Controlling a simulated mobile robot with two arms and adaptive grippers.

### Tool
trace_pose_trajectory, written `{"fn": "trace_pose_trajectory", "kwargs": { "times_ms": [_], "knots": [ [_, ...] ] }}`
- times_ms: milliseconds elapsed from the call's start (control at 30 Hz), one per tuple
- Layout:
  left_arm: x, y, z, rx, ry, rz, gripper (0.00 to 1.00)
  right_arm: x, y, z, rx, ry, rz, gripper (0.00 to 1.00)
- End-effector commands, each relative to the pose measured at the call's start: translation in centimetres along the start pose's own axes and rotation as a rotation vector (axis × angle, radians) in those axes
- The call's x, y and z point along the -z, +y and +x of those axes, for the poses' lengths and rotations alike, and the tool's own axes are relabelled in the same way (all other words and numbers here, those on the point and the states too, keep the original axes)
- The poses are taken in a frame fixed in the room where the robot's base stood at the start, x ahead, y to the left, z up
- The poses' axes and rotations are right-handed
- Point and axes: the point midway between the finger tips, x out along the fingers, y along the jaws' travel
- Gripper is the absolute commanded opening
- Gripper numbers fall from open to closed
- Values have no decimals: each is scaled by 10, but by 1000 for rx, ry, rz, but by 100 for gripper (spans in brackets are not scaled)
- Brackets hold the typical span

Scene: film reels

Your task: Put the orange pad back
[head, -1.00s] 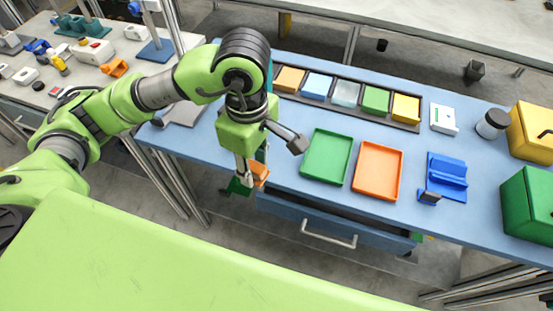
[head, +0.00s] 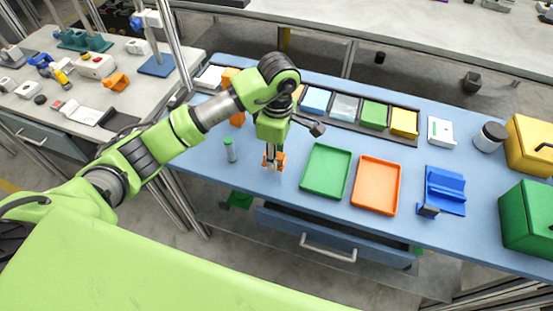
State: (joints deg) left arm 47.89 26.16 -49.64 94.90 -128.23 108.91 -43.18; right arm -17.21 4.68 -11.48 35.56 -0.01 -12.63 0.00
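My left gripper (head: 272,163) is above the left part of the blue table, shut on a small orange piece that looks like the orange pad (head: 281,158). The fingers hide part of the pad. Whether it touches the tabletop I cannot tell. An orange tray (head: 377,185) lies on the table to the right, beside a green tray (head: 326,171). A dark rack behind has blue (head: 315,101), pale, green (head: 375,115) and yellow (head: 404,122) pieces. An orange piece (head: 298,91) in its left slot is mostly hidden by my wrist. My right gripper is not in view.
A drawer (head: 330,237) is partly open below the table front. A blue stand (head: 445,190), a jar (head: 490,136) and green (head: 528,210) and yellow boxes (head: 530,138) occupy the right.

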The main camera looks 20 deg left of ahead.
Motion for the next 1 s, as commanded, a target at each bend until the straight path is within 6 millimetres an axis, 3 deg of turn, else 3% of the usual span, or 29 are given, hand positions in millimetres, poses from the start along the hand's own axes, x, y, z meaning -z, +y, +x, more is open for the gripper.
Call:
{"fn": "trace_pose_trajectory", "kwargs": {
  "times_ms": [400, 733, 767, 800, 833, 1000],
  "knots": [
    [-1, 8, 39, 1, 0, 0, 0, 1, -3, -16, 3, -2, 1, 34],
    [0, 8, 44, -2, 1, 0, 0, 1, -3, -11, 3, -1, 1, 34],
    [0, 8, 44, -2, 1, 0, 32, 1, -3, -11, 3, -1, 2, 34],
    [0, 8, 42, -2, 0, 0, 43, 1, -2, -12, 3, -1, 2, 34],
    [0, 8, 42, -2, 0, 0, 46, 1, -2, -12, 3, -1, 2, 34],
    [-1, 8, 42, -2, 0, 0, 46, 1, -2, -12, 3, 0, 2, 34]
  ]
}}
